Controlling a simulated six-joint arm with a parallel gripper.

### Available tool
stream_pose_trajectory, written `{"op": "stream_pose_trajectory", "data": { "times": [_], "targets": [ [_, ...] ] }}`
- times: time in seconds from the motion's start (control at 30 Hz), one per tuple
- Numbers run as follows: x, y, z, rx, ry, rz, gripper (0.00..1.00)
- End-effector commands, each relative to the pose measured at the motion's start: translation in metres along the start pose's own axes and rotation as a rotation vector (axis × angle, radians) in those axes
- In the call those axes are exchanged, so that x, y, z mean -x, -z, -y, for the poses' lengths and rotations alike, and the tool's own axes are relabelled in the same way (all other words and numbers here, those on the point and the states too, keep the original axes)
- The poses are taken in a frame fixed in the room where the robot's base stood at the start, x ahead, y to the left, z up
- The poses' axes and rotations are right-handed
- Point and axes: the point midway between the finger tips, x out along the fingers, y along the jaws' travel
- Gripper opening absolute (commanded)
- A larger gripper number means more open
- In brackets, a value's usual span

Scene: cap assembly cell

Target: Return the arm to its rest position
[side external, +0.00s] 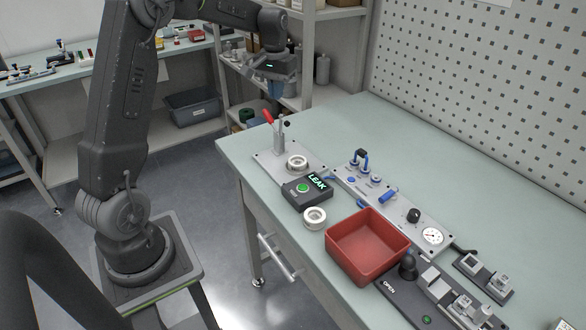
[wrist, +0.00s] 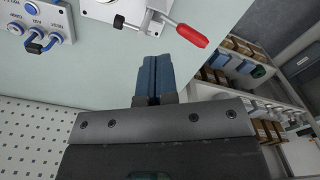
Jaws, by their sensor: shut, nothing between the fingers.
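My arm rises at the left of the side external view and reaches over to the top middle, where its wrist end hangs high, left of and above the workbench (side external: 470,165). My gripper (wrist: 155,60) shows in the wrist view with its two blue fingers pressed together and nothing between them. It is apart from the bench things.
A toggle clamp with a red handle (side external: 268,117) stands on the bench's near left corner; the handle shows in the wrist view (wrist: 187,36). A "LEAK" box (side external: 306,190), white rings, a red bin (side external: 338,250) and a gauge panel (side external: 433,236) lie further right. Shelving (side external: 345,14) stands behind.

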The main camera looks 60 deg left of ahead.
Motion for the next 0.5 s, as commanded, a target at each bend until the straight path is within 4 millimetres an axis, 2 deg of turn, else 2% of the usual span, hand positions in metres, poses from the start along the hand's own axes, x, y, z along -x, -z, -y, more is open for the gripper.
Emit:
{"op": "stream_pose_trajectory", "data": {
  "times": [0.33, 0.43, 0.5],
  "targets": [
    [0.005, -0.004, -0.004, -0.009, 0.0, -0.009, 0.0],
    [0.02, -0.02, -0.018, -0.04, -0.001, -0.037, 0.0],
    [0.035, -0.04, -0.033, -0.076, -0.003, -0.072, 0.0]
  ]
}}
